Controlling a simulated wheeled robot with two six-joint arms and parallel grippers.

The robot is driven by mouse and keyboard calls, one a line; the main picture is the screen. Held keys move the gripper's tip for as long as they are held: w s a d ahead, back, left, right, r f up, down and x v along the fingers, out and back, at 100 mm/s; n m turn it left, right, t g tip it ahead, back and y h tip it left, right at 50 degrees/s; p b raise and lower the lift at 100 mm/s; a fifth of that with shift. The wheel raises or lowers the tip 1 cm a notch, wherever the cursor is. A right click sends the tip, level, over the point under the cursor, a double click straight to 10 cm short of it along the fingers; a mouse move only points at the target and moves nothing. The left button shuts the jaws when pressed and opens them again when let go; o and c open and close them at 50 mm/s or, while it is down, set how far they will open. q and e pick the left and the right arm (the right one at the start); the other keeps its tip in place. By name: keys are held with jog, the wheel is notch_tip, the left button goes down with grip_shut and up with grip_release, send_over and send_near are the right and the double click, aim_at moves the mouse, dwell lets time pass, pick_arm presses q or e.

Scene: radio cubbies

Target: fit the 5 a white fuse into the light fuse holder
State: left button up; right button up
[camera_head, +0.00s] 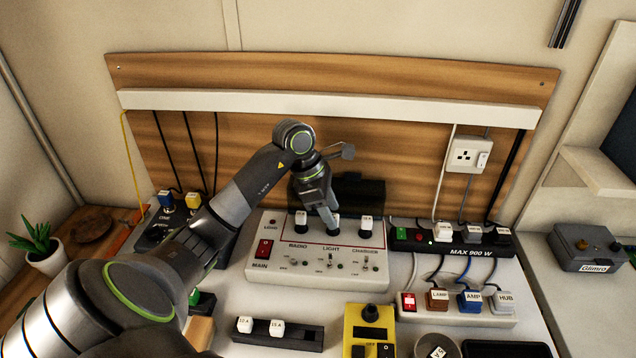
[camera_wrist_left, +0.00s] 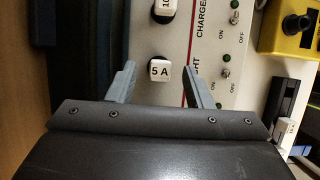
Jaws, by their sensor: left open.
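The white fuse marked 5 A (camera_wrist_left: 159,71) sits upright on the black light fuse holder (camera_head: 332,232), by the LIGHT label on the white panel (camera_head: 280,275). My left gripper (camera_wrist_left: 159,68) is open, with one fingertip on each side of the fuse and a visible gap to each. In the head view the left gripper (camera_head: 328,218) is over the light position and hides most of the fuse. How deep the fuse sits is not clear. My right gripper is not in view.
White fuses stand in the radio (camera_head: 301,217) and charger (camera_head: 366,223) holders on either side. A black rack (camera_head: 300,338) holds two white fuses. A yellow box (camera_head: 369,325), a bowl (camera_head: 436,346) and a power strip (camera_head: 450,243) stand to the right.

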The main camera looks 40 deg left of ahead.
pick_arm(q)
jog(key=b+v, duration=0.1)
jog(key=v, duration=1.5)
jog(key=shift+r, duration=0.3)
